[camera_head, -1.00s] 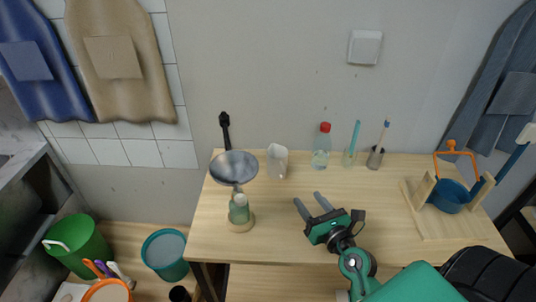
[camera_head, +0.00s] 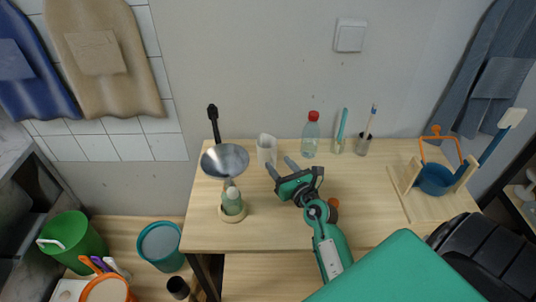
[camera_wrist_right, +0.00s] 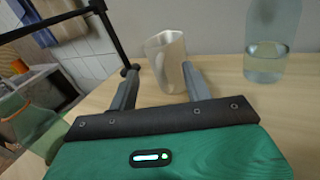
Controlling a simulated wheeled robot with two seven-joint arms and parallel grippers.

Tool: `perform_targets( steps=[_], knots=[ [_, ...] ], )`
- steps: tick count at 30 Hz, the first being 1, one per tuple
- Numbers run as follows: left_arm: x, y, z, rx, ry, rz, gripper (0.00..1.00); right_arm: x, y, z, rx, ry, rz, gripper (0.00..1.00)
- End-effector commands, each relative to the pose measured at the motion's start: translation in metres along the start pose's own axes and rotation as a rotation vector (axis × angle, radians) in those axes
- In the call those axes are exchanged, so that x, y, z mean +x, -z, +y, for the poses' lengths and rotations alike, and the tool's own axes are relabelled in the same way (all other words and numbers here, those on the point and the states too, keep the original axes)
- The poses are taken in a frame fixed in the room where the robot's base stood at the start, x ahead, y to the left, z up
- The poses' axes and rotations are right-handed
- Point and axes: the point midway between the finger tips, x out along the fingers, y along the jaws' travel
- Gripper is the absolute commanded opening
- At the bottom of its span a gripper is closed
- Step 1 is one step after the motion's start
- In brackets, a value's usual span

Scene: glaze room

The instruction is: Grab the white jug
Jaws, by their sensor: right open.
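The white jug (camera_head: 266,147) stands upright on the wooden table, near the wall. My right gripper (camera_head: 279,165) is open and empty, low over the table, with its fingers pointing at the jug from the front. In the right wrist view the jug (camera_wrist_right: 164,58) shows between and just ahead of the spread fingertips (camera_wrist_right: 159,70). The right finger overlaps the jug's right side in that picture; I cannot tell whether it touches. My left gripper is not in view.
A blue pot (camera_head: 436,180) sits in a wooden frame at the right.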

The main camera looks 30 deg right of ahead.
Motion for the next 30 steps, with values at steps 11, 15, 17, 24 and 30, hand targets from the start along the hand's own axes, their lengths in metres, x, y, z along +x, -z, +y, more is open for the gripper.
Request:
perform_targets(
  steps=[11, 15, 17, 24, 30],
  knots=[
    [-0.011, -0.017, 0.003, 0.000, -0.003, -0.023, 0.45, 0.041, -0.001, -0.003, 0.000, 0.000, -0.001, 0.49],
    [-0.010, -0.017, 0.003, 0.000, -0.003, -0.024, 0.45, 0.042, -0.001, -0.003, 0.000, 0.000, -0.001, 0.49],
    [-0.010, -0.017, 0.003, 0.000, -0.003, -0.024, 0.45, 0.042, -0.001, -0.003, 0.000, 0.000, -0.001, 0.49],
    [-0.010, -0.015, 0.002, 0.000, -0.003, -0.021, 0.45, 0.041, -0.001, -0.003, 0.000, 0.000, -0.001, 0.04],
    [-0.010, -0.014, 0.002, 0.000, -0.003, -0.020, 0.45, 0.041, -0.001, -0.003, 0.000, 0.000, -0.002, 0.00]
  ],
)
